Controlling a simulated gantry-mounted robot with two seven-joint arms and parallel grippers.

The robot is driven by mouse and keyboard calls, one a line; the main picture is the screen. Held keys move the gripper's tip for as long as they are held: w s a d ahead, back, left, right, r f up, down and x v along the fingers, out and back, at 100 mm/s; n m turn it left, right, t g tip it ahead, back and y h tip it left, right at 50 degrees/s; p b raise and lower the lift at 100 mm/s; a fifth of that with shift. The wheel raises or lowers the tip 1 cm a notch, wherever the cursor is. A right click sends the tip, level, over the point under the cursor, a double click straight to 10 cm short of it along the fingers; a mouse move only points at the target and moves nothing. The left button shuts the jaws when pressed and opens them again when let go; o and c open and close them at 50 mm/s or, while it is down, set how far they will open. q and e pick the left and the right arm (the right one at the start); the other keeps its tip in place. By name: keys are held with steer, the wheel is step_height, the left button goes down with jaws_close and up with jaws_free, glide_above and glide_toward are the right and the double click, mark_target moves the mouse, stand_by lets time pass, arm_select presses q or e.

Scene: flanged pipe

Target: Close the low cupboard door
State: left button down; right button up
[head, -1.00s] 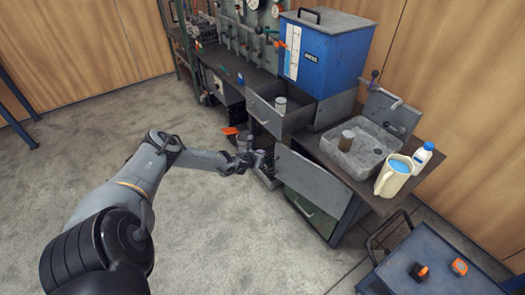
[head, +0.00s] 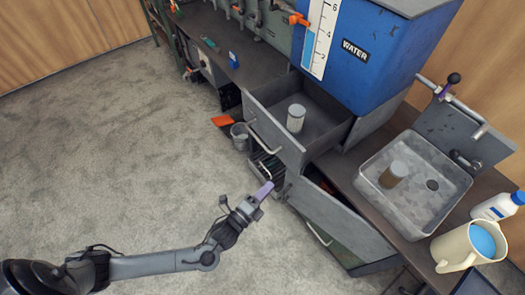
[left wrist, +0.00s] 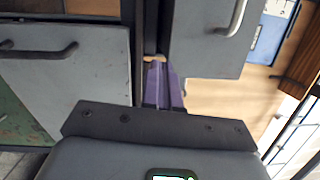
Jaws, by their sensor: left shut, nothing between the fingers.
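The low cupboard door (head: 338,222) is a grey panel under the worktop, right of the open drawer. It stands out from the cabinet, with a dark gap behind its top edge. A grey panel with a bar handle (left wrist: 60,85) fills the left of the left wrist view, with green below it. My left gripper (head: 264,191) has purple fingers, shut and empty, just left of the door's near-left edge. The fingers also show in the left wrist view (left wrist: 162,85), pointing into the gap between two grey panels. I cannot tell whether they touch anything. My right gripper is out of view.
An open drawer (head: 277,142) with a can (head: 296,118) juts out above the fingertips. A sink (head: 413,185), a jug (head: 468,246) and a blue water tank (head: 375,50) stand on the worktop. A bucket (head: 240,136) is on the floor. The floor at left is clear.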

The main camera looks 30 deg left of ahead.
arm_select(q)
step_height(320, 180, down, 3)
steer(key=s+d+n, duration=0.1)
steer(key=s, duration=0.1)
steer(key=b, duration=0.8)
glide_above(292, 182)
steer(key=s, duration=0.3)
steer(key=f, duration=0.2)
steer(key=shift+s+d+r+g, duration=0.2)
steer(key=shift+d+g, duration=0.2)
steer(key=shift+d, duration=0.15)
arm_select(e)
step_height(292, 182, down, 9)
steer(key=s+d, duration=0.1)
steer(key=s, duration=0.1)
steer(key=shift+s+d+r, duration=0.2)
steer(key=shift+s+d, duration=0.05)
